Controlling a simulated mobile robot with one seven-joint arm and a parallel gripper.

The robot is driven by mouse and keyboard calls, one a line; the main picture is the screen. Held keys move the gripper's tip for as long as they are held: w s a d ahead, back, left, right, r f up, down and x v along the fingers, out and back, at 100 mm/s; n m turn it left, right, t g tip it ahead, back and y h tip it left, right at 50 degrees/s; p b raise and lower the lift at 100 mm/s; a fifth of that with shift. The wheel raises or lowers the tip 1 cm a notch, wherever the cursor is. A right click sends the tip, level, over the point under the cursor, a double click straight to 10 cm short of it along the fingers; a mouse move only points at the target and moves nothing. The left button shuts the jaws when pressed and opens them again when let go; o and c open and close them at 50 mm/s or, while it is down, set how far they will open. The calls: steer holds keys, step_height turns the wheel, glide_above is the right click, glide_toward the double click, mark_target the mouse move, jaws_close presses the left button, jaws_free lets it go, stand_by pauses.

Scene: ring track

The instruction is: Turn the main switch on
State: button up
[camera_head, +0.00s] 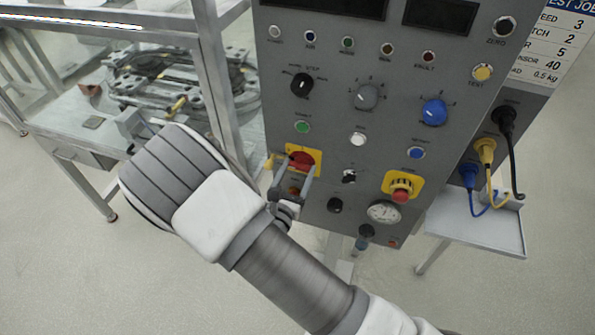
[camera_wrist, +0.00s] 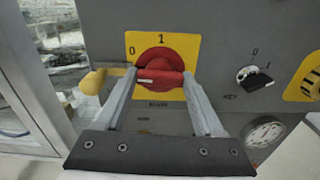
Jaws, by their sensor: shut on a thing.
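The main switch is a red rotary knob (camera_head: 301,158) on a yellow plate at the lower left of the grey panel. In the wrist view the red knob (camera_wrist: 160,62) sits on its yellow plate (camera_wrist: 187,42), with 0 printed at the left and 1 at the top. Its grip bar lies about level, in line with the 0. My gripper (camera_head: 298,172) reaches it from below in the head view. In the wrist view the fingers of my gripper (camera_wrist: 159,77) are on both ends of the bar, shut on it.
A red emergency button (camera_head: 400,193) on yellow and a round gauge (camera_head: 384,212) are to the right. A small black switch (camera_wrist: 257,80) is nearer. A yellow handle (camera_wrist: 93,82) and the glazed cell's frame (camera_head: 212,75) stand close at left.

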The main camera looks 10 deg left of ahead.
steer(key=m+b, duration=0.2)
steer(key=m, duration=0.1)
steer(key=m+b, duration=0.1)
steer(key=b, duration=0.1)
steer(key=shift+f+m, duration=0.25)
steer(key=shift+m, duration=0.15)
steer(key=m+b, duration=1.2)
steer(key=b, duration=0.7)
steer(key=shift+r+b, duration=0.1)
steer(key=shift+b, duration=0.2)
steer(key=shift+r+m+b, duration=0.15)
steer(key=shift+m+b, duration=0.15)
steer(key=shift+m, duration=0.1)
steer(key=o, duration=1.4)
steer(key=shift+s, duration=0.1)
steer(key=s, duration=0.5)
steer(key=s+a, duration=0.1)
steer(key=s, duration=1.1)
steer(key=shift+s+a+p, duration=0.15)
steer(key=shift+p, duration=0.25)
